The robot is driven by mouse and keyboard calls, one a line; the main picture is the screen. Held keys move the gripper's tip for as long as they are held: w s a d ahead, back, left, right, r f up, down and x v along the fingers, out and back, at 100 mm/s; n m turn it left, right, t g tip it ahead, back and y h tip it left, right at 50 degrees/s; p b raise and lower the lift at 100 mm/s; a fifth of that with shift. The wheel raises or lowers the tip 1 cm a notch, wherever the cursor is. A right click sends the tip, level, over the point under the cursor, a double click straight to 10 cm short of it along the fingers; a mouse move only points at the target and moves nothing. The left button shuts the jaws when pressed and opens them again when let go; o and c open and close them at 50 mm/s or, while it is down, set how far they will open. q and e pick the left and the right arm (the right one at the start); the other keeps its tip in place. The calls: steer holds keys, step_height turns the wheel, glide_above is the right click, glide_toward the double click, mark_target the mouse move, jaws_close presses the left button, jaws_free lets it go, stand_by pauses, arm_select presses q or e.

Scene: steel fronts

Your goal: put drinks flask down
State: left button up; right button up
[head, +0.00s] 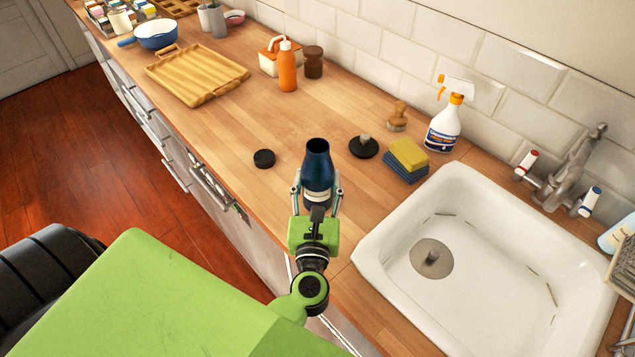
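The drinks flask (317,168) is dark blue with a pale band low on its body and a dark, open-looking mouth. It stands upright between the fingers of my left gripper (317,195), which are closed against its two sides. Its lower end is hidden by the gripper, so I cannot tell whether it touches the wooden counter (230,190) or hangs just above it. My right gripper is not in view.
A black disc (264,158) lies left of the flask. A black round item with a knob (363,147), sponges (406,160), a brush (397,117) and a spray bottle (444,125) are to the right, beside the white sink (385,225). An orange bottle (287,67) and wooden tray (195,75) stand further back.

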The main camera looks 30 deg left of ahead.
arm_select(q)
steer(key=o, duration=0.9)
steer(key=shift+f, duration=0.2)
steer(key=o, duration=0.4)
steer(key=shift+o, duration=0.2)
steer(key=shift+r, duration=0.15)
